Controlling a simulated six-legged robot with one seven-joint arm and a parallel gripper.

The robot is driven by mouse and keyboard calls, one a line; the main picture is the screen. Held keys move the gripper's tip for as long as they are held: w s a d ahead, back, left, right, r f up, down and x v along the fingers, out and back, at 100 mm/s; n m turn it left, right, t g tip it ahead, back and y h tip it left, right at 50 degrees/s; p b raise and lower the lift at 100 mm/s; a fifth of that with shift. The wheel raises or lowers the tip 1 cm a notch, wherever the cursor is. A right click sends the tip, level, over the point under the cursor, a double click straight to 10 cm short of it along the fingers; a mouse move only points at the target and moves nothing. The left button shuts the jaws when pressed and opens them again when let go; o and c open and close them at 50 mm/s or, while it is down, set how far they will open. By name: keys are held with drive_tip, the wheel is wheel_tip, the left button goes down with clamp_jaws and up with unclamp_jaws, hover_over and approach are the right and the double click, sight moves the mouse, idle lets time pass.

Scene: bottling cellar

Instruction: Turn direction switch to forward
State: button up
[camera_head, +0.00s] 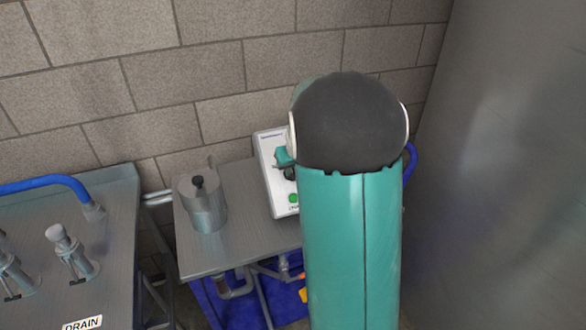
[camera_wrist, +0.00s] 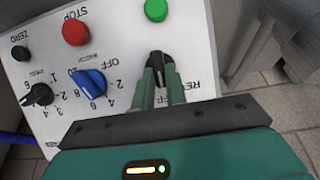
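The direction switch (camera_wrist: 156,60) is a black knob with a pale pointer line on the white control panel (camera_wrist: 120,40), which appears upside down in the wrist view. Part of a "REV" label shows to its lower right and "OFF" to its left. My gripper (camera_wrist: 158,72) has its two green fingers on either side of the knob, close against it, and looks shut on it. In the head view the panel (camera_head: 266,155) stands on a steel table, partly hidden by my arm, and my gripper (camera_head: 284,158) is at its face.
Near the switch are a green button (camera_wrist: 156,9), red STOP button (camera_wrist: 75,32), blue knob (camera_wrist: 89,82), black knob (camera_wrist: 39,94) and black ZERO button (camera_wrist: 20,53). A steel canister (camera_head: 203,205) stands left of the panel on the table (camera_head: 240,240). A brick wall is behind.

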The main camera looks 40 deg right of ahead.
clamp_jaws()
drive_tip(key=shift+d, duration=0.1)
drive_tip(key=m, duration=0.1)
drive_tip(key=m+y, duration=0.1)
drive_tip(key=m, duration=0.1)
drive_tip(key=shift+s+d+f+m+t+y, duration=0.1)
drive_tip(key=shift+d+m+t+y, duration=0.2)
drive_tip(key=shift+t+y, duration=0.1)
drive_tip(key=shift+s+d+f+m+t+y, duration=0.1)
drive_tip(key=shift+m+t+y, duration=0.25)
drive_tip(key=shift+m, duration=0.6)
drive_tip(key=shift+s+f+m+t+y, duration=0.1)
drive_tip(key=shift+m+t+y, duration=0.25)
drive_tip(key=shift+m, duration=0.6)
drive_tip(key=o, duration=0.7)
unclamp_jaws()
drive_tip(key=shift+w, duration=0.15)
drive_tip(key=shift+r, duration=0.1)
drive_tip(key=shift+r, duration=0.15)
